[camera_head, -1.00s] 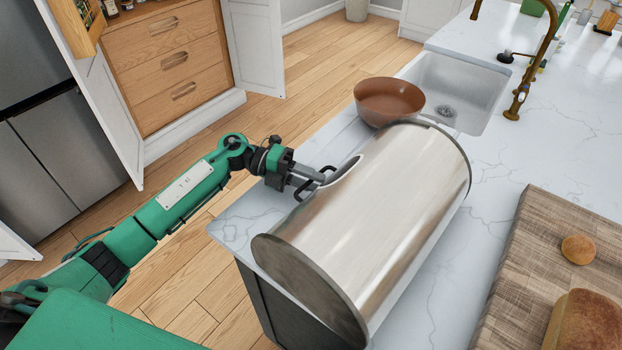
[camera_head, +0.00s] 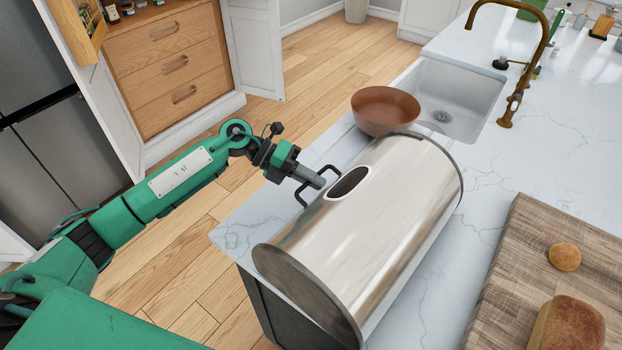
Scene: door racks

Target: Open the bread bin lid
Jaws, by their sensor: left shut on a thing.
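The bread bin (camera_head: 385,220) is a shiny metal cylinder lying on its side on the white marble counter. Its curved lid has an oval opening or window (camera_head: 349,183) and a dark bar handle (camera_head: 316,183) on the left side. My left gripper (camera_head: 317,182) reaches in from the left and is shut on the handle. The inside of the bin is hidden, apart from a dark patch in the oval. My right gripper is not in view.
A brown bowl (camera_head: 386,109) stands just behind the bin, beside the sink (camera_head: 452,98) with its brass tap (camera_head: 513,98). A wooden board (camera_head: 521,248) with a bun (camera_head: 564,257) and a loaf (camera_head: 568,338) lies at the right. Clear marble lies between the bin and the board.

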